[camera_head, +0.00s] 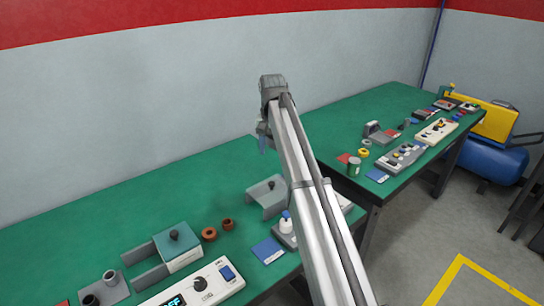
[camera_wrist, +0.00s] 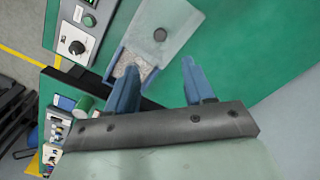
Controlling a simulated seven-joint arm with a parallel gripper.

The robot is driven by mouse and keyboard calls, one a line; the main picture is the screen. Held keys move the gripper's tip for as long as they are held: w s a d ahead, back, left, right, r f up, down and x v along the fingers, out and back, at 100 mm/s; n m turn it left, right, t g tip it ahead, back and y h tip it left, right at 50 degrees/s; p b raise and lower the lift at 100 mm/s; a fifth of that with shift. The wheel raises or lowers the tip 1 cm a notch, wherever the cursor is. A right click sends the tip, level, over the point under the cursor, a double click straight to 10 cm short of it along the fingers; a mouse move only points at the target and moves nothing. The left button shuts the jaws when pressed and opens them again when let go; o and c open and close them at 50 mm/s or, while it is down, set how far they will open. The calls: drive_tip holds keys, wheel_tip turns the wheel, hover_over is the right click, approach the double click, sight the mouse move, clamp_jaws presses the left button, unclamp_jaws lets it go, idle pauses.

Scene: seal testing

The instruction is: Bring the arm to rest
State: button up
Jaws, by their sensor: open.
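My gripper (camera_head: 262,138) is at the end of my raised arm, above the far side of the green bench (camera_head: 110,210). In the wrist view its two blue fingers (camera_wrist: 160,72) stand apart, with nothing held between them. Beyond the fingertips, a pale grey fixture with a dark knob (camera_wrist: 176,22) lies below on the green top. My arm crosses the middle of the head view and hides part of the bench behind it.
On the near bench are a grey bracket (camera_head: 266,199), a green-topped block (camera_head: 177,243), brown rings (camera_head: 209,234), a blue card (camera_head: 267,251) and a white control panel (camera_head: 205,284). A second bench (camera_head: 385,102) holds several small parts. A blue tank (camera_head: 497,164) stands at right.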

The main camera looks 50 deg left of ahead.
drive_tip(key=shift+r, duration=0.3)
idle(0.4)
